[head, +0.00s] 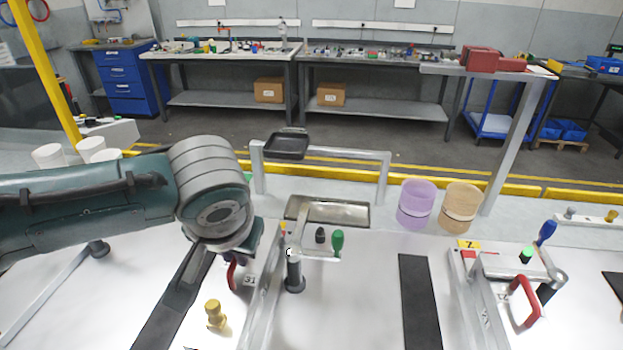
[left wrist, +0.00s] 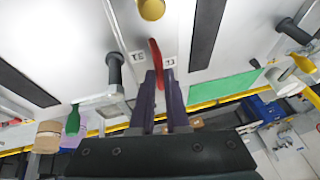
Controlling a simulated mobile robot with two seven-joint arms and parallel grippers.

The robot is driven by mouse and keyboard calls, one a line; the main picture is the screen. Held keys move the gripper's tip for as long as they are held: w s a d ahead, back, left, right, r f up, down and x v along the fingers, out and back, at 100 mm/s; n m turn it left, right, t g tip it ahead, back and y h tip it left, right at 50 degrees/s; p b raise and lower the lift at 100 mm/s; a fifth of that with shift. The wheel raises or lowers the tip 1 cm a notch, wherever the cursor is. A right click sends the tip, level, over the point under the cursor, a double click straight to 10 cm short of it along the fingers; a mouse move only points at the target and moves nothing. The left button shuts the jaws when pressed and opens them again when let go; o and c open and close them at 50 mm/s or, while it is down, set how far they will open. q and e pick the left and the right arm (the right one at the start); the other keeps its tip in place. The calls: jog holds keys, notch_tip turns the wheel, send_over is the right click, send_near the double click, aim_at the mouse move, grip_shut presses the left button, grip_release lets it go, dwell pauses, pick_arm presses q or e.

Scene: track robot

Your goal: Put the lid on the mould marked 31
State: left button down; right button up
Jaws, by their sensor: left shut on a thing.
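My left gripper (head: 236,262) reaches down over the pale bench with its fingers shut on a red handle (head: 232,275). In the left wrist view the gripper (left wrist: 161,78) has the upright red handle (left wrist: 156,52) between its fingertips. My right gripper is not in view.
A yellow knob (head: 215,317) stands in front of the gripper. A clamp with a green handle (head: 338,243) stands to its right. Another red handle (head: 524,300) and a blue-handled clamp (head: 545,233) are at far right. Purple (head: 417,204) and tan tubs (head: 460,207) stand behind.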

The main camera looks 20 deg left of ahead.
pick_arm(q)
jog(key=c, duration=0.8)
grip_release()
jog(key=shift+c, duration=0.2)
jog(key=shift+f, duration=0.1)
jog(key=shift+s+d+r, duration=0.15)
jog(key=shift+s+r, duration=0.05)
jog(key=shift+r, duration=0.3)
jog(key=v, duration=0.9)
jog(key=s+d+f+m+h, duration=0.2)
jog(key=s+d+m+h, duration=0.1)
jog(key=s+d, duration=0.35)
jog(key=s+a+m, duration=0.1)
jog(key=s+a, duration=0.2)
jog(key=s, duration=0.7)
notch_tip(320, 180, up, 19)
jog(key=p, duration=1.8)
jog(key=shift+s+a+p, duration=0.2)
jog(key=shift+a+p, duration=0.1)
